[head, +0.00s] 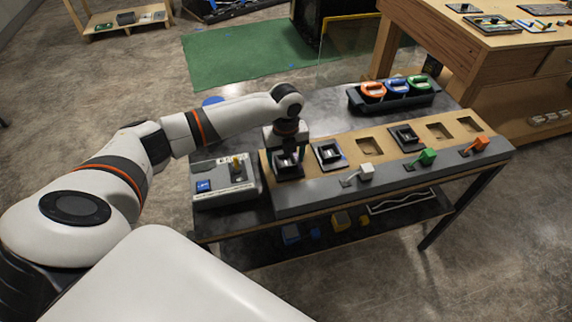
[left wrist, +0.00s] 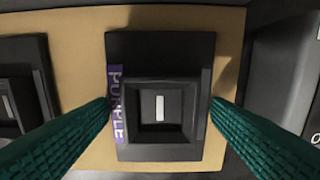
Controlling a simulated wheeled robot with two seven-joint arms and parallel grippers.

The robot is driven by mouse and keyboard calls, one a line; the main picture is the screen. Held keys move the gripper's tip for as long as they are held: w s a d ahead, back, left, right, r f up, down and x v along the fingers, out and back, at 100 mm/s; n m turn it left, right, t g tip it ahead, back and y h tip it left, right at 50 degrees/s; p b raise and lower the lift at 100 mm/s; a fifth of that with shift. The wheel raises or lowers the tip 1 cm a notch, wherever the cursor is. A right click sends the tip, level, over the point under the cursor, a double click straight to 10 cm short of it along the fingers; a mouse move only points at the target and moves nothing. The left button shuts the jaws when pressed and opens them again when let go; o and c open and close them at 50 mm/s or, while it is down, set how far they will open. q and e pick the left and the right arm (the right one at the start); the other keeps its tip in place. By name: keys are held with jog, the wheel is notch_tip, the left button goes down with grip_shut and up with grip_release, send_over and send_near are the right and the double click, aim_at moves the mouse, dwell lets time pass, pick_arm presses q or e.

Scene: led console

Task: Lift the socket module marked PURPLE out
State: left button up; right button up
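The socket module marked PURPLE (left wrist: 160,55) is black, with a raised square socket and a purple label along its left side in the left wrist view. It sits at the left end of the wooden board of the console, where the head view shows its dark edge (head: 288,173) under my left gripper (head: 287,152). In the left wrist view, my left gripper (left wrist: 160,104) has its two green ribbed fingers apart, one on each side of the raised socket. I cannot tell whether they touch the module. My right gripper is not in view.
Black modules (head: 328,153) and (head: 405,137) sit further right in the board, among empty recesses (head: 369,145). White (head: 366,171), green (head: 428,156) and orange (head: 481,143) levers line the front. A grey control box (head: 226,184) stands close left. A black tray (head: 395,102) holds colored rings behind.

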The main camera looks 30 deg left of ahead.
aim_at(286, 162)
pick_arm(q)
jog(key=shift+c, duration=0.9)
jog(key=shift+r, duration=0.2)
notch_tip(286, 162, up, 14)
jog(key=p, duration=0.4)
jog(key=shift+f+p, duration=0.15)
jog(key=shift+p, duration=0.15)
